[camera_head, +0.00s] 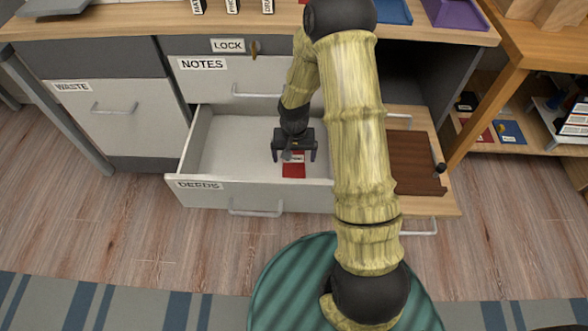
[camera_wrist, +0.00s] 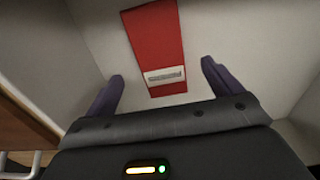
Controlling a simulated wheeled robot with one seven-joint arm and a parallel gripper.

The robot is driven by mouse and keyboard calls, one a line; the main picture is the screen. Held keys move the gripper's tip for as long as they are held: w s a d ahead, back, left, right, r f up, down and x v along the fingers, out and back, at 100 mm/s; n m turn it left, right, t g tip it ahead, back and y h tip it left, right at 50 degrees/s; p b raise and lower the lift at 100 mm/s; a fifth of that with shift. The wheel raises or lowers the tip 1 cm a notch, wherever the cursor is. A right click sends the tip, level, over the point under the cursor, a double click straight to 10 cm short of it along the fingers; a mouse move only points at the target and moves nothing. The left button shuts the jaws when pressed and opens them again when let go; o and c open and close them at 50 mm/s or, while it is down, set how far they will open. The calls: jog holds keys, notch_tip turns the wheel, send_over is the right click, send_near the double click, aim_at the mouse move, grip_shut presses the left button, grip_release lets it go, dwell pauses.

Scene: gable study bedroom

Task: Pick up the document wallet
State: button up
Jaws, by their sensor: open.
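A red document wallet (camera_head: 293,170) with a pale label lies inside the open drawer marked DEEDS (camera_head: 200,186). In the wrist view the red wallet (camera_wrist: 155,45) runs up the picture from between the fingers, its label facing the camera. My gripper (camera_head: 294,155) is inside the drawer, over the wallet. In the wrist view my gripper (camera_wrist: 160,82) has its two dark purple fingers apart, one on each side of the wallet. Part of the wallet is hidden behind the gripper in the head view.
The drawer's walls surround the gripper. The shut NOTES drawer (camera_head: 220,78) and the desk top (camera_head: 130,18) are above. To the right, a wooden surface holds a brown flat piece (camera_head: 413,163). A shelf (camera_head: 530,140) with small items stands farther right.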

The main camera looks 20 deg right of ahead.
aim_at(294, 166)
notch_tip(294, 166, down, 5)
jog(key=b, duration=0.3)
jog(key=shift+w+f+b, duration=0.15)
jog(key=shift+b, duration=0.25)
jog(key=c, duration=1.1)
jog(key=shift+c, duration=0.2)
jog(key=shift+r, duration=0.2)
notch_tip(294, 166, up, 10)
jog(key=p, duration=0.5)
jog(key=shift+p, duration=0.3)
